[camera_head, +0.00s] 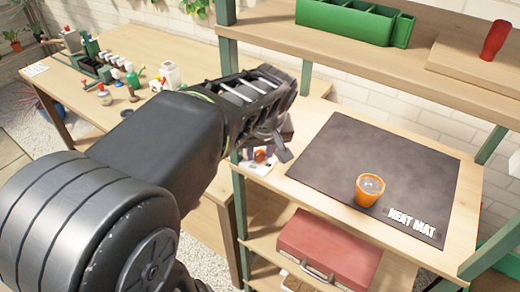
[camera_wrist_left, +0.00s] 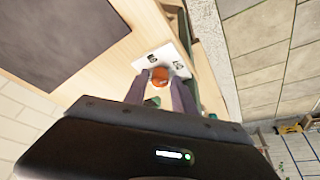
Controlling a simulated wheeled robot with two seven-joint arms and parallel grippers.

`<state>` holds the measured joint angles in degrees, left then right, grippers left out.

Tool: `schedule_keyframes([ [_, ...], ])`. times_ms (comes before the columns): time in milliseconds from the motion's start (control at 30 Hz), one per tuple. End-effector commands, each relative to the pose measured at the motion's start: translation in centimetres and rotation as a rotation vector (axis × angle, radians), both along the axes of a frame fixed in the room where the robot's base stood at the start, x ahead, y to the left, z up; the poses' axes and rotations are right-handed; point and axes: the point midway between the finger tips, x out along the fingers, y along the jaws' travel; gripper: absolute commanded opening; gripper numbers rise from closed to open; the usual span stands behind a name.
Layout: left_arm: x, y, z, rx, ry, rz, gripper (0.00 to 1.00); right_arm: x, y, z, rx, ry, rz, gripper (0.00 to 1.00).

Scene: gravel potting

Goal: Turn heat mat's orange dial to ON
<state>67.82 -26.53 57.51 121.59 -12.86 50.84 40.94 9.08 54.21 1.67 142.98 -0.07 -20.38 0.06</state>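The heat mat (camera_head: 340,160) is a dark flat mat lettered HEAT MAT on the wooden shelf; part of it shows in the left wrist view (camera_wrist_left: 70,35). Its orange dial (camera_wrist_left: 159,75) sits on a white plate (camera_wrist_left: 172,57) with dark markings near the shelf edge. In the head view the dial (camera_head: 261,155) is partly hidden by my left gripper (camera_head: 272,150). In the left wrist view, the fingers of my left gripper (camera_wrist_left: 161,90) are apart, one on each side of the dial. I cannot tell whether they touch it. My right gripper is not in view.
An orange pot (camera_head: 369,192) stands on the mat. A green shelf post (camera_head: 240,215) rises close to the dial. A red case (camera_head: 328,248) lies on the shelf below. A green planter (camera_head: 345,20) sits on the upper shelf. A workbench (camera_head: 60,85) with bottles stands left.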

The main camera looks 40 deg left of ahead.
Motion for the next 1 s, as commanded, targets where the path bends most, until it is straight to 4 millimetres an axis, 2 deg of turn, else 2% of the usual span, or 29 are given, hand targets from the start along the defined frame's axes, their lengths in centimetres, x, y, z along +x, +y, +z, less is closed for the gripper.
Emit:
schedule_keyframes([
  [100, 0.0, 0.0, 0.0, 0.0, 0.0, 0.0, 0.3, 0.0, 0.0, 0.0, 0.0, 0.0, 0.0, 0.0],
  [467, 0.0, 0.0, 0.1, 0.001, 0.001, 0.0, 0.0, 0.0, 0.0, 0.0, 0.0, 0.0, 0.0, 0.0],
  [767, 0.0, 0.0, 0.1, 0.0, 0.0, 0.001, 0.0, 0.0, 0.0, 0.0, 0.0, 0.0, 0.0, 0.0],
  [1000, 0.0, 0.0, -0.2, 0.001, -0.002, 0.035, 0.0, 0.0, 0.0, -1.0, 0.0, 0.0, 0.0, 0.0],
])
